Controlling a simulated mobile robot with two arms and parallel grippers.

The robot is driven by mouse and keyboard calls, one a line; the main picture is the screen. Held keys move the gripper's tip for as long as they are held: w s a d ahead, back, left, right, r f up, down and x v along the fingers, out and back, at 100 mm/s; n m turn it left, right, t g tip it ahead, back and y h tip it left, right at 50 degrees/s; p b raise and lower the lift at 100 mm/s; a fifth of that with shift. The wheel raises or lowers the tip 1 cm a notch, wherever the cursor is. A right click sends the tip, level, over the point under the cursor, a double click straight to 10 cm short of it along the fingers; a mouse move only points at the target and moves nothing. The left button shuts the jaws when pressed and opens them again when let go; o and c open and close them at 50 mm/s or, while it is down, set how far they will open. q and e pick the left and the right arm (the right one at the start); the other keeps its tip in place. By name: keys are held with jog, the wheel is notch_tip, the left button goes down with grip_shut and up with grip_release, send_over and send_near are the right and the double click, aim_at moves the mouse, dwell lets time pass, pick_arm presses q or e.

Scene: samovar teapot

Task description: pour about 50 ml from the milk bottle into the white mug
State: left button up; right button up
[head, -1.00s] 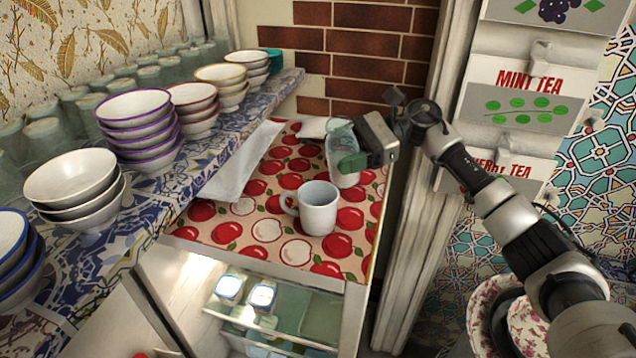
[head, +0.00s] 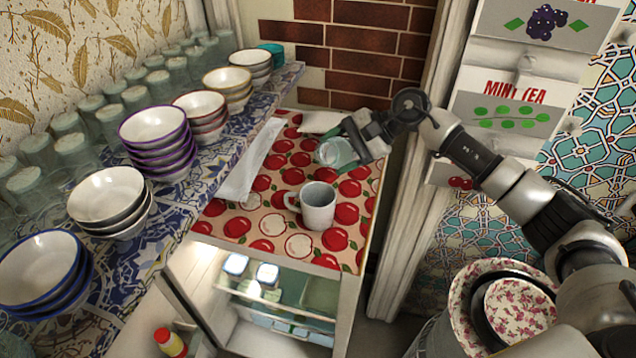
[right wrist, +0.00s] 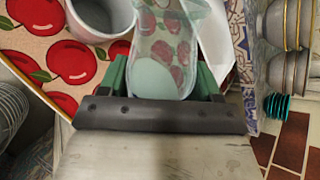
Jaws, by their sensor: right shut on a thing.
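The milk bottle (head: 337,153) is clear greenish glass. In the head view it is foreshortened and looks tilted, behind the white mug. My right gripper (head: 362,145) is shut on it from the right. The right wrist view shows the bottle (right wrist: 165,45) between the green fingers (right wrist: 163,82); a pale patch shows in its lower part, and I cannot tell how much milk it holds. The white mug (head: 318,206) stands upright on the apple-print cloth, apart from the bottle; it also shows in the right wrist view (right wrist: 98,18). My left gripper is out of view.
The apple-print cloth (head: 240,226) covers the cabinet top. A white folded thing (head: 250,165) lies along its left side. Stacked bowls (head: 155,135) and several jars (head: 70,125) line the tiled shelf at left. A brick wall (head: 350,55) stands behind. Tea boxes (head: 508,115) hang at right.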

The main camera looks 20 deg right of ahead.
jog(key=shift+f+h, duration=0.3)
jog(key=shift+f, duration=0.25)
jog(key=shift+f+n, duration=0.3)
jog(key=shift+f, duration=0.05)
jog(key=r+t+p, duration=0.1)
jog(key=p, duration=0.1)
jog(key=shift+w+d+n+h+p, duration=0.1)
jog(key=shift+n+h+p, duration=0.2)
jog(key=shift+h+p, duration=0.1)
jog(key=shift+t+h+p, duration=0.3)
jog(key=shift+p, duration=0.2)
jog(key=shift+f+b, duration=0.1)
jog(key=shift+b, duration=0.2)
jog(key=shift+n, duration=0.3)
jog(key=shift+s+a+r+t+h, duration=0.35)
jog(key=shift+r+t+h, duration=0.05)
jog(key=shift+r+h, duration=0.1)
jog(key=shift+w+d+r+n+b, duration=0.1)
jog(key=shift+w+d+n+b, duration=0.15)
jog(key=shift+b, duration=0.2)
jog(key=shift+s+a+r+n+t+h+b, duration=0.15)
jog(key=shift+r+n+t+h+b, duration=0.15)
jog(key=shift+h+b, duration=0.15)
dwell(0.6)
